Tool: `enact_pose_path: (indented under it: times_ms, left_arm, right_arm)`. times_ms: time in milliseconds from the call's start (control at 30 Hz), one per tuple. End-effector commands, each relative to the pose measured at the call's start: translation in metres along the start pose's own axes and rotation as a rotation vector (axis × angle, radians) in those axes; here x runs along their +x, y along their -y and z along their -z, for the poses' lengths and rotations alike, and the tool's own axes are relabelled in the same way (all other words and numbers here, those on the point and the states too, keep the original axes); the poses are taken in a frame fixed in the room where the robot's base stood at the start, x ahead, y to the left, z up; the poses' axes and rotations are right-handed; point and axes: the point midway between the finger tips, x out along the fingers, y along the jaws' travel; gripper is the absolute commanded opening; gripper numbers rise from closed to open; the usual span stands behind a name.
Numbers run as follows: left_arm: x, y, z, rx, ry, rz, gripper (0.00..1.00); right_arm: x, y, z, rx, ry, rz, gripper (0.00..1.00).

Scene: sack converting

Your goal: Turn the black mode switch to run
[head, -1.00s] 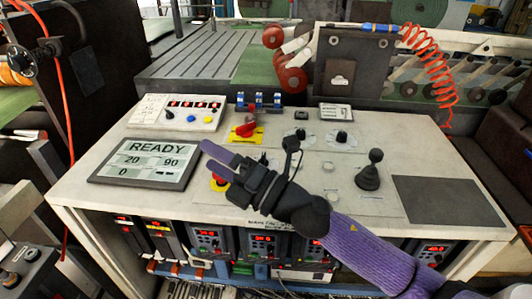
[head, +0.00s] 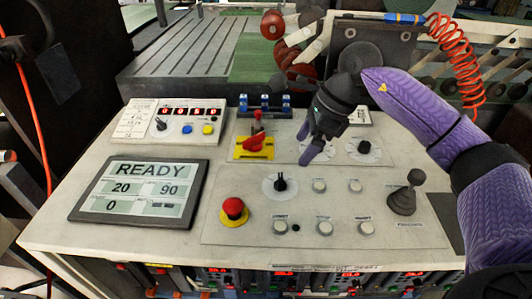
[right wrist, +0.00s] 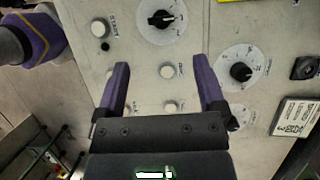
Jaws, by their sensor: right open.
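A black rotary knob (head: 280,183) on a round white dial sits near the middle of the console panel. It also shows at the top of the right wrist view (right wrist: 162,18). Another black knob (head: 364,147) on a white dial is farther back. In the right wrist view, a black knob on a dial (right wrist: 241,71) is right of the fingers. The dial lettering is too small to read, so I cannot tell which is the mode switch. My right gripper (head: 308,148) is open and empty above the panel, behind and right of the front knob. My left gripper is out of view.
A red mushroom button (head: 234,208) is left of the front knob, and a red switch on a yellow plate (head: 254,146) is behind it. Pale push buttons (head: 319,186) and a black joystick (head: 406,193) are to the right. A READY display (head: 140,191) is at left.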

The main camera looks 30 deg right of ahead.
Motion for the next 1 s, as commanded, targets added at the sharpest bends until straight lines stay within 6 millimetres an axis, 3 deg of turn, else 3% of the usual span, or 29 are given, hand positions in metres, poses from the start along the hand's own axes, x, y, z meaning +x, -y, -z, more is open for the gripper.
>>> enact_pose_path:
  times_ms: [133, 500, 867, 1000]
  left_arm:
    - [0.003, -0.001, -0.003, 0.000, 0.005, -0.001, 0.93]
    - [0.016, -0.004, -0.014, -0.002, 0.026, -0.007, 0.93]
    - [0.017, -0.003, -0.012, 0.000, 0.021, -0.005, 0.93]
    - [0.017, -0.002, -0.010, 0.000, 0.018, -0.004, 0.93]
  right_arm:
    - [0.009, 0.000, 0.003, 0.001, -0.013, -0.001, 0.89]
    - [0.089, 0.000, 0.004, 0.001, -0.010, -0.002, 0.89]
    - [0.098, 0.000, 0.003, 0.001, -0.010, 0.000, 0.89]
    - [0.098, 0.000, 0.003, 0.001, -0.009, 0.000, 0.59]
